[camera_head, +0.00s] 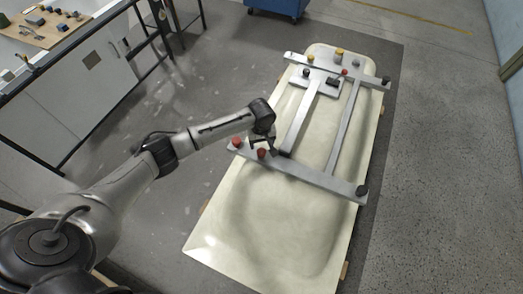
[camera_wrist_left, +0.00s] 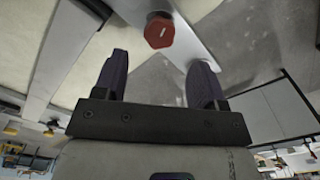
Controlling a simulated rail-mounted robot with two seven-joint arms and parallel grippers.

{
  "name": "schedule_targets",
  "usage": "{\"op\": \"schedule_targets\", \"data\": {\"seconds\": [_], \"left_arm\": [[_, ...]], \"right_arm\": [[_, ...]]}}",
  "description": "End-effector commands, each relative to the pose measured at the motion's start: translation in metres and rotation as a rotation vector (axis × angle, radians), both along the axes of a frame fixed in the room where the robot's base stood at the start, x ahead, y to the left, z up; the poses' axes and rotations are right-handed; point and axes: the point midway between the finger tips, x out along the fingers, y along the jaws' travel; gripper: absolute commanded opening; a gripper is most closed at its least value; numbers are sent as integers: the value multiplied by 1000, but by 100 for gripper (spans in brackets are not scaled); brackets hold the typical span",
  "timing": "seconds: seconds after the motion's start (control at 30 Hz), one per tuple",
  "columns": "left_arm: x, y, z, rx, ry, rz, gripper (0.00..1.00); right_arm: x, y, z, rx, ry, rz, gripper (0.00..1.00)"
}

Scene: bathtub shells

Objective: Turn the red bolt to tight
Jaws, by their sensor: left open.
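Two red bolts stand on the near end of the grey metal frame in the head view, one at the frame's left tip (camera_head: 236,141) and one just right of it (camera_head: 262,153). A smaller red piece (camera_head: 344,72) is on the far crossbar. My left gripper (camera_head: 264,142) is over the near crossbar, close to the second red bolt. In the left wrist view, a red hexagonal bolt head (camera_wrist_left: 159,32) lies beyond the open dark fingers (camera_wrist_left: 158,80), apart from them. I cannot tell which of the near bolts this is. My right gripper is not in view.
The frame (camera_head: 310,178) lies across a cream bathtub shell (camera_head: 235,220). Yellow (camera_head: 339,52) and dark (camera_head: 362,190) knobs stand on its bars. A workbench with tools (camera_head: 45,28) is at the upper left and a blue cart (camera_head: 278,8) at the top. The floor at right is clear.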

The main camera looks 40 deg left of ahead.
Motion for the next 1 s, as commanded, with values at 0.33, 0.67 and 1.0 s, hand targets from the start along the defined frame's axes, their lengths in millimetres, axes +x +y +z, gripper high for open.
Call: {"op": "schedule_targets", "data": {"seconds": [0.33, 0.67, 1.0], "left_arm": [[0, 0, -49, 0, 1, -1, 65], [0, 0, -60, 0, 0, -1, 65], [0, 0, -60, 0, 0, -2, 52]], "right_arm": [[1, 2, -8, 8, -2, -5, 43], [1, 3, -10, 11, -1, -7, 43], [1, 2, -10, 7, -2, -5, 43]]}}
